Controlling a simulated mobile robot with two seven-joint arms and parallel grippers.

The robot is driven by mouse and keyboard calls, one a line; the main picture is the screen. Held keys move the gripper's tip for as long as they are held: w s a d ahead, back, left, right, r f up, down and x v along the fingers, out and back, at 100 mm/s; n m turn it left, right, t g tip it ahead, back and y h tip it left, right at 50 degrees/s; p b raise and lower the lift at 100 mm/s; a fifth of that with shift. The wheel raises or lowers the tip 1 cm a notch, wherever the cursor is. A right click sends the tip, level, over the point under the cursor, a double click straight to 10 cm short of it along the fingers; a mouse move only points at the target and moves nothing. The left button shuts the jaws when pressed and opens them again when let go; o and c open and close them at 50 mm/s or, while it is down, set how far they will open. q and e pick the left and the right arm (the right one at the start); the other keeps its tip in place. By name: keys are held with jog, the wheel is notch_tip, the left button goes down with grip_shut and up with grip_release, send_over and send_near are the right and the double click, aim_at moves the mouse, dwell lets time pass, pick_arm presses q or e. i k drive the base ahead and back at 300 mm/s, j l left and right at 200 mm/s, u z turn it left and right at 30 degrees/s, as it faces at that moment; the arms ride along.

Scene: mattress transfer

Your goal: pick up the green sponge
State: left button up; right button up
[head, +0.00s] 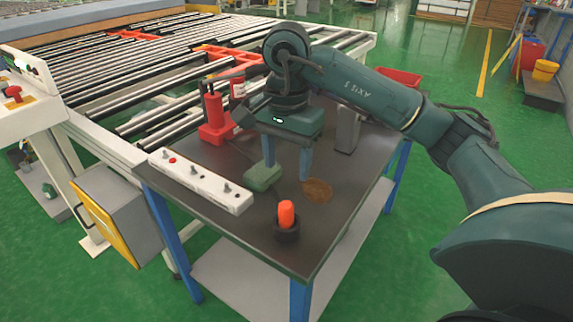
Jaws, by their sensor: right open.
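The green sponge (262,178) lies on the dark tabletop (245,232), to the right of a long white panel. My right gripper (287,170) points down over the table with its two blue-grey fingers spread apart and nothing between them. The left-hand finger comes down at the back edge of the sponge in the picture. I cannot tell whether it touches the sponge. The other finger is to the right of the sponge, over bare tabletop. My left gripper is not in the picture.
A long white panel (200,180) with knobs lies along the table's left edge. An orange object (286,214) stands in a dark round holder in front. A brown round patch (317,190) is to the right. A red device (213,122) and a grey block (348,130) stand behind.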

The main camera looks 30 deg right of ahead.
aim_at(259, 178)
jog(key=k, duration=1)
